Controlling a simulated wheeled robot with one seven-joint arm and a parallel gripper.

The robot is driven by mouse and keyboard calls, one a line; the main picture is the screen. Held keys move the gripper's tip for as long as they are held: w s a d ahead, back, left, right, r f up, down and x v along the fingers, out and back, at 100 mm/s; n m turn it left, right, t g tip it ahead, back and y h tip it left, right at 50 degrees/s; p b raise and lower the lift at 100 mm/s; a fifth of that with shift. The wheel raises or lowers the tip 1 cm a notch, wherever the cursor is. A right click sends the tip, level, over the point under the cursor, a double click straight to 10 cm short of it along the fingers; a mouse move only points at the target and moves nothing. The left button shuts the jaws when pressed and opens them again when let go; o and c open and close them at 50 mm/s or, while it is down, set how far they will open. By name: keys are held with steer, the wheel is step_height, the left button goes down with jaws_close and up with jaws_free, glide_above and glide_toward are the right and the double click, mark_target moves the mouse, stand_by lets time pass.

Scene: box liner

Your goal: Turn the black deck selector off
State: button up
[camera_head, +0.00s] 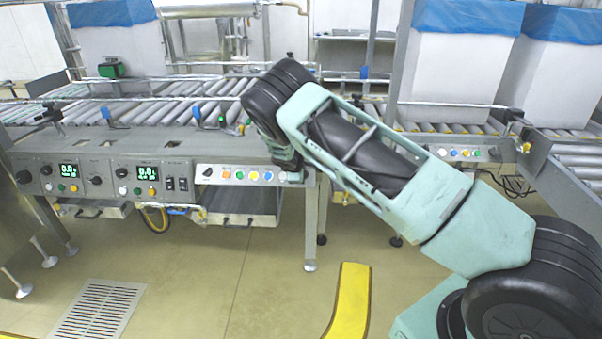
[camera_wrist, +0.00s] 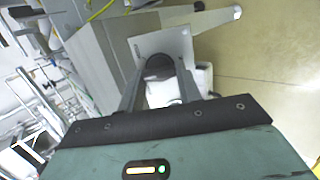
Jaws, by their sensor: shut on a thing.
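The black deck selector (camera_wrist: 159,66) is a round dark knob on a pale panel plate (camera_wrist: 172,42) in the wrist view. My gripper (camera_wrist: 159,75) is shut on it, with one finger on each side. The knob's pointer and setting cannot be made out. In the head view my gripper (camera_head: 289,167) is at the right end of the pale control panel (camera_head: 231,182), and my wrist hides the held knob there.
Another black knob (camera_head: 208,172) sits at the panel's left end, beside several coloured buttons (camera_head: 253,175). Grey panels with green displays (camera_head: 147,173) are farther left. Roller conveyors (camera_head: 150,112) run behind. A drawer-like tray (camera_head: 243,208) hangs below; the floor in front is clear.

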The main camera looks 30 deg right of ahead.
steer(key=shift+a, duration=0.1)
steer(key=o, duration=0.7)
steer(key=p+v, duration=0.1)
steer(key=v, duration=1.6)
steer(key=shift+s+a+r, duration=0.1)
steer(key=shift+a, duration=0.05)
